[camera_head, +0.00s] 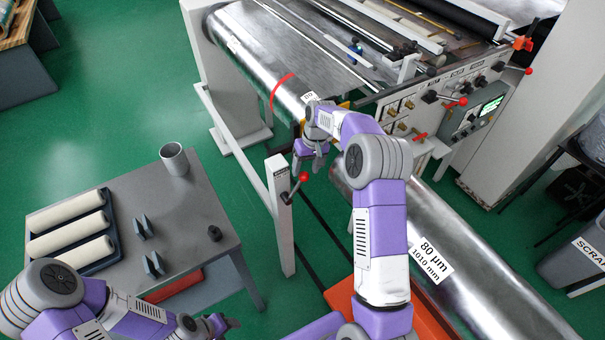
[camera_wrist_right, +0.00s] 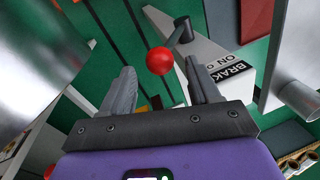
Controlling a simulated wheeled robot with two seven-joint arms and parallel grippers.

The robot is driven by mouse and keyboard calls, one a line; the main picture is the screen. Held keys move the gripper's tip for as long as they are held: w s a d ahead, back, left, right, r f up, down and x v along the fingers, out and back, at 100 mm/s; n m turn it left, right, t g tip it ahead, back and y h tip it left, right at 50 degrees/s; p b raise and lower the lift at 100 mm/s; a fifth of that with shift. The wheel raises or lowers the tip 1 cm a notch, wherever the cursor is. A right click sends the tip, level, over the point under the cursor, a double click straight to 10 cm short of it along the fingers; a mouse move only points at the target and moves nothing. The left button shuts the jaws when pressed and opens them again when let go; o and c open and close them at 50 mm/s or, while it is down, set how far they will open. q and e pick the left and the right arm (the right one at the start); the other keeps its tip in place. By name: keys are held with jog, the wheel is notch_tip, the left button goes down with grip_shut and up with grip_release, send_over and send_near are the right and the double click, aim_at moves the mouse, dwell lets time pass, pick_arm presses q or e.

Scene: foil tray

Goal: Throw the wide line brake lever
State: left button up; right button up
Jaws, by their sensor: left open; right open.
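My right gripper (camera_head: 312,160) is open just above the knob in the head view. In the wrist view the knob appears between its two fingers, at the tips, not gripped; I cannot tell the exact gap. My left gripper (camera_head: 222,323) is low at the left, away from the lever, and open.
A large foil roll labelled 80 µm, 1010 mm (camera_head: 450,265) lies right of the post. The machine's control panel (camera_head: 470,118) with other red knobs is behind my right arm. A grey table (camera_head: 190,215) with white rolls and a cup (camera_head: 174,159) stands left.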

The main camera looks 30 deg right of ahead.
aim_at(304, 175)
jog(key=f, duration=0.2)
jog(key=a+f, duration=0.1)
jog(key=f, duration=0.1)
jog(key=shift+w, duration=0.1)
